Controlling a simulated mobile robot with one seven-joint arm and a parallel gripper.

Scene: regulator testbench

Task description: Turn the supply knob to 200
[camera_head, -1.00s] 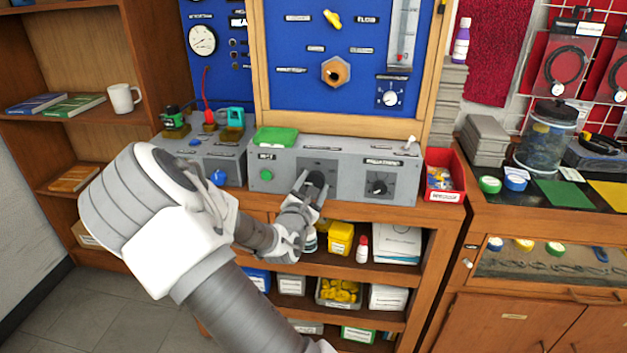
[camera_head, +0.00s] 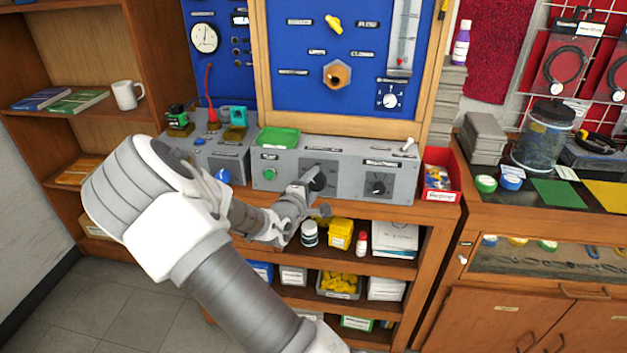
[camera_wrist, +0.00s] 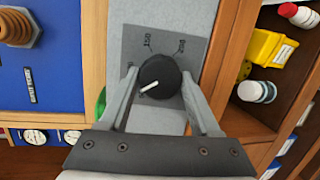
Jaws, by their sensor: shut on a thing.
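The supply knob (camera_wrist: 163,72) is round and black with a white pointer line. In the wrist view it sits on a grey plate printed with 150 and 200 beyond its far side. The pointer line aims to the lower left of the picture, away from the 200 mark. My gripper (camera_wrist: 160,78) has one finger on each side of the knob and is shut on it. In the head view the knob (camera_head: 319,180) shows dark on the front of the grey console (camera_head: 338,190), partly covered by my gripper (camera_head: 313,182).
A second black knob (camera_head: 378,185) is on the console's right, with a toggle switch (camera_head: 408,146) above. A green button (camera_head: 269,174) is at its left. A red bin (camera_head: 441,172) stands beside the console. Bottles and boxes fill the shelf below.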

